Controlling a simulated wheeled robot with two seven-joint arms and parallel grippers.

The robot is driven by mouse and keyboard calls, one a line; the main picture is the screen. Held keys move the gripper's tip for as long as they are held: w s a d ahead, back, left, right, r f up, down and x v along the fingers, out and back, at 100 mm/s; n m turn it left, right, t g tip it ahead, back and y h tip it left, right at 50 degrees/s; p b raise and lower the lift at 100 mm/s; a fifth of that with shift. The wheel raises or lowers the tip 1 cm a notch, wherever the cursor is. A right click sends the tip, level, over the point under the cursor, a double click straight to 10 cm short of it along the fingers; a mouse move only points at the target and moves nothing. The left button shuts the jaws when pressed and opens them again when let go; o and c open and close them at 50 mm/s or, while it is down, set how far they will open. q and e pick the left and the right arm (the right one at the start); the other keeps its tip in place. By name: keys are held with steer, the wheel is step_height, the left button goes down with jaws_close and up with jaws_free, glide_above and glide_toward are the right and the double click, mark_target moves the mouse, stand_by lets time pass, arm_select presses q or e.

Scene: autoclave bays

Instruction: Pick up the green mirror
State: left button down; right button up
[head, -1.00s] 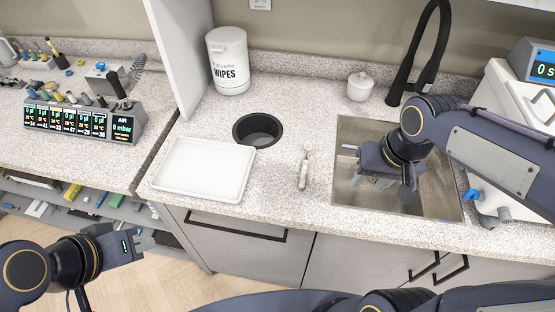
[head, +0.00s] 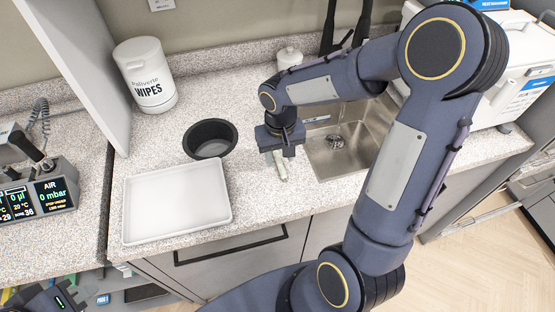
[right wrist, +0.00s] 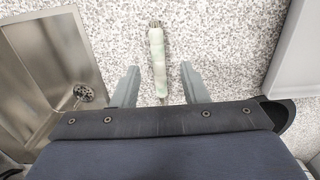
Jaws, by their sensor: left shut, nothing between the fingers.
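The green mirror (head: 281,166), a slim pale green-handled tool, lies on the speckled counter between the black round bin and the sink. In the right wrist view its handle (right wrist: 157,62) runs up the picture between my fingers, and its far end looks like narrow metal. My right gripper (head: 279,152) is over the mirror and partly hides it in the head view. In the right wrist view its fingers (right wrist: 158,85) are open, one on each side of the handle, with clear gaps. My left gripper (head: 72,303) is shut and empty at the lower left, partly cut off.
A white tray (head: 178,237) lies to the left, with the black bin (head: 209,139) behind it. The steel sink (head: 347,150) is just right of the mirror. A wipes tub (head: 147,75) and a small white jar (head: 289,58) stand farther back.

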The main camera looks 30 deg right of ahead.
steer(key=shift+f, duration=1.3)
jaws_close()
steer(key=shift+r, duration=0.1)
